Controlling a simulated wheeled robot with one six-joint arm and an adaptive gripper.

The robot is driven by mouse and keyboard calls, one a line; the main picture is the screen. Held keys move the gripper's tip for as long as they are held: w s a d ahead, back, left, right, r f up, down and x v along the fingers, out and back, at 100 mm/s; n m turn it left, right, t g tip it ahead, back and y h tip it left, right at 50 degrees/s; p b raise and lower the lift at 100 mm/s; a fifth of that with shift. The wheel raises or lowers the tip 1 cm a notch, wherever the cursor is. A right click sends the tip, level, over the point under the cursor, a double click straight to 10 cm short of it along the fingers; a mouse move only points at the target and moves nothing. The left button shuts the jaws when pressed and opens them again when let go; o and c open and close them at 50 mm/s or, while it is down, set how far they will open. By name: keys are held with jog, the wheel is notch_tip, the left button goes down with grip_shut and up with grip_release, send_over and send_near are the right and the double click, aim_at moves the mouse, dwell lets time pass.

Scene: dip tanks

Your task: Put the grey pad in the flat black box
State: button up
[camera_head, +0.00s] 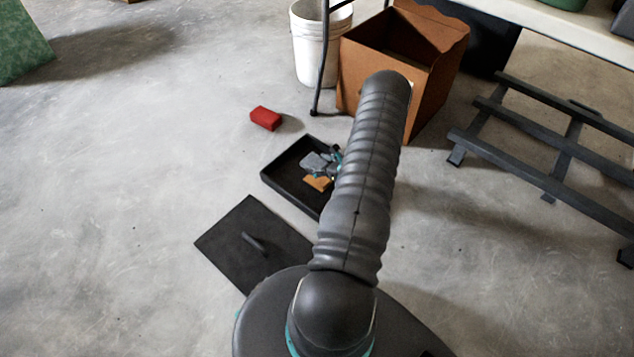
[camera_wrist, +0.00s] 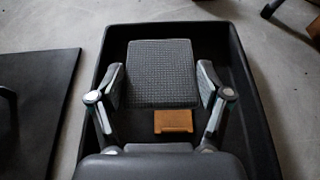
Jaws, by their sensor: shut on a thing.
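The grey pad (camera_wrist: 160,72) is a textured, roughly square block held between the fingers of my gripper (camera_wrist: 160,85) in the wrist view. My gripper is shut on its two sides. The pad is over the inside of the flat black box (camera_wrist: 254,110); I cannot tell whether it touches the floor of the box. In the head view the pad (camera_head: 316,162) shows over the open black box (camera_head: 283,190), partly hidden by my arm. An orange-brown block (camera_wrist: 173,121) lies in the box, just nearer than the pad.
A black lid with a handle (camera_head: 225,243) lies on the floor beside the box. A red block (camera_head: 265,118) lies beyond it. A brown carton (camera_head: 355,80), a white bucket (camera_head: 308,50) and a dark slatted rack (camera_head: 550,150) stand behind and right.

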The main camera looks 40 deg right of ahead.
jog(key=shift+f, duration=0.4)
send_over(292, 179)
notch_tip(292, 179, down, 7)
jog(key=shift+s+r+b, duration=0.15)
jog(key=shift+b, duration=0.25)
jog(key=shift+f, duration=2)
jog(key=shift+f+b, duration=0.15)
jog(key=shift+b, duration=0.25)
jog(key=o, duration=0.8)
jog(key=shift+o, duration=0.2)
